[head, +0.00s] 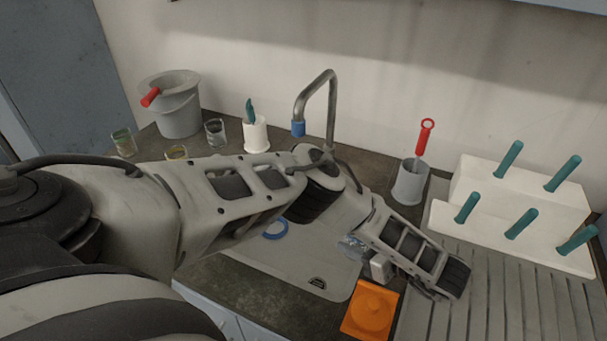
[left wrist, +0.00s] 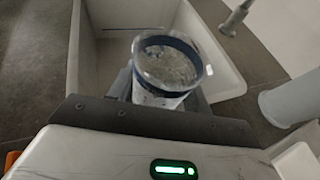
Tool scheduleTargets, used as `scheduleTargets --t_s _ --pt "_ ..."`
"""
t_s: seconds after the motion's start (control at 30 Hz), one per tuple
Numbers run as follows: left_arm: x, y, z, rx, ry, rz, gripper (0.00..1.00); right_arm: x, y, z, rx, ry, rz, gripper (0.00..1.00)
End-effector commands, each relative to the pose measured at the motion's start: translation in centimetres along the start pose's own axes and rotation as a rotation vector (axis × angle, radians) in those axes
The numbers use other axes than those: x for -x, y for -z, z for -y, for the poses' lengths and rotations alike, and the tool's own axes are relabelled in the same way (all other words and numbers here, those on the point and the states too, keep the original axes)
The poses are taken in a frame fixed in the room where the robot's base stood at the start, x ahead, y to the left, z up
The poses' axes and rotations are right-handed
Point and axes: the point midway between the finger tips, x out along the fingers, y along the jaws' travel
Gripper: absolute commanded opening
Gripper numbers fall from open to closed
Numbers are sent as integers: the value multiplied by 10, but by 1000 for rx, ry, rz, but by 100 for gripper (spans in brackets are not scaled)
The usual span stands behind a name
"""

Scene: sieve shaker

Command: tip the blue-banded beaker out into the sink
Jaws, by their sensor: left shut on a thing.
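The blue-banded beaker (left wrist: 165,88) is clear glass with a dark blue band near its rim and cloudy grey contents. In the left wrist view it stands roughly upright between the fingers of my left gripper (left wrist: 160,98), which is shut on it. In the head view the beaker (head: 350,246) shows small and partly hidden by my left gripper (head: 361,256), over the right part of the sink. The pale sink (head: 300,268) lies below, partly covered by my left arm. Its wall also shows behind the beaker in the left wrist view (left wrist: 90,50). My right gripper is out of view.
A tap (head: 331,105) with a blue tip stands behind the sink. A blue ring (head: 275,229) shows in the basin. An orange block (head: 370,311), a grey pot (head: 410,182) with a red-handled tool and a white rack (head: 520,210) of teal pegs stand right. A grey bucket (head: 179,110) stands back left.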

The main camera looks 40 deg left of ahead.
Motion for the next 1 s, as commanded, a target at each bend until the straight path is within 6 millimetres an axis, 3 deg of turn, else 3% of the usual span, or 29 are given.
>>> scheduleTargets --t_s 0.2,0.67,1.0 --pt "-15 2 -10 22 -49 0 23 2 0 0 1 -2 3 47" --pt "-17 2 -11 24 -50 -28 23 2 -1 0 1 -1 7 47" --pt "-24 -6 -13 46 -41 -173 23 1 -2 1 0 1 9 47"
